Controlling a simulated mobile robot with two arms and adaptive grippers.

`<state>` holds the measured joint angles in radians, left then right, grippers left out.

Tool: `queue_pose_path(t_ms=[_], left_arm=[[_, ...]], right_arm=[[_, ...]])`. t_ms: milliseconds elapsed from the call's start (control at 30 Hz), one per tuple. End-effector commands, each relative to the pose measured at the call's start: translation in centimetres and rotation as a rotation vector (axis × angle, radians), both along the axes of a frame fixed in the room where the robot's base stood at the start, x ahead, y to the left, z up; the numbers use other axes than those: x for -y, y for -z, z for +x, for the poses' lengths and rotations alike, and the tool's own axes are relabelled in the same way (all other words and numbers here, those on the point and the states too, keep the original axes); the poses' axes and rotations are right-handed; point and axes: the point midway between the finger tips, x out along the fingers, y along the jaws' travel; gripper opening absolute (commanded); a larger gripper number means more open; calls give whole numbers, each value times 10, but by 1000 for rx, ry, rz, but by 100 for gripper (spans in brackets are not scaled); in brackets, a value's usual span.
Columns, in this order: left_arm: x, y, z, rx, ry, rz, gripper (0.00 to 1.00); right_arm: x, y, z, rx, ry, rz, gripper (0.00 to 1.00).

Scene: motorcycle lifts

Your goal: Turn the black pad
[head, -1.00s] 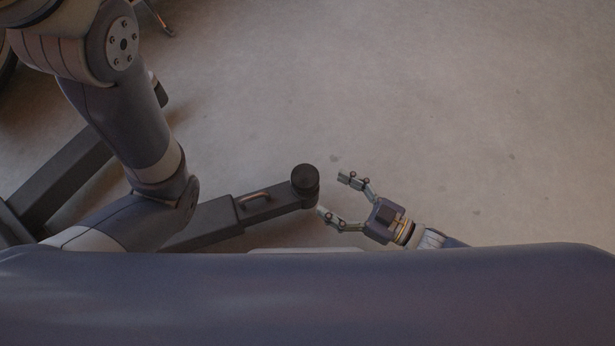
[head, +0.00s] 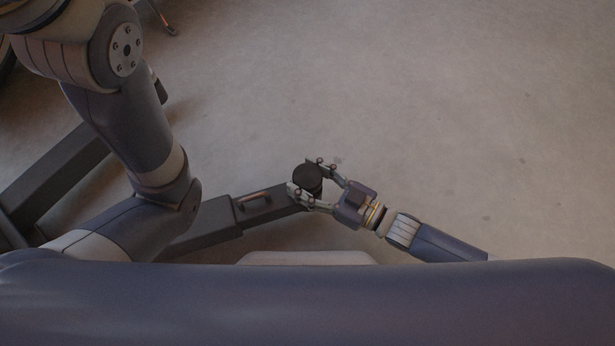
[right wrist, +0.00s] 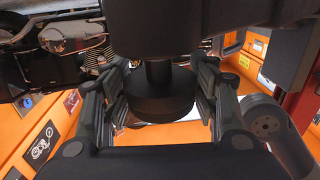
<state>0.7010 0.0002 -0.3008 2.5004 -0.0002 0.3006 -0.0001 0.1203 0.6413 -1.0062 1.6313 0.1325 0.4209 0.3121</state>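The black pad (head: 308,178) is a round dark disc at the end of a dark lift arm (head: 215,222) in the head view. My right gripper (head: 305,177) reaches in from the right, with one finger on each side of the pad. In the right wrist view the pad (right wrist: 160,98) sits between the two fingers, below a short stem. Narrow gaps seem to show beside it there, so the fingers look spread around it rather than clamped. My left arm crosses the left of the head view; its gripper is out of view.
A dark beam (head: 62,180) runs diagonally at the left and carries the lift arm. A metal handle (head: 256,199) stands on the lift arm near the pad. The concrete floor (head: 430,110) is clear above and to the right. Motorcycle parts (right wrist: 60,50) show in the wrist view.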

Motion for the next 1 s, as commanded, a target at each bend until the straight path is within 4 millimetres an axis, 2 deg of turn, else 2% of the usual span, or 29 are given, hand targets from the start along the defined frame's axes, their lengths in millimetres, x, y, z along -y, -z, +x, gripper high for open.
queue_pose_path(t_ms=[467,667,1000], left_arm=[[0,1,0,-1,0,0,40],[0,2,0,-1,0,0,40],[0,10,0,-1,-1,0,40]], right_arm=[[1,0,1,3,-48,-4,31],[1,1,2,5,-153,-8,31],[1,4,2,3,-435,-10,31]])
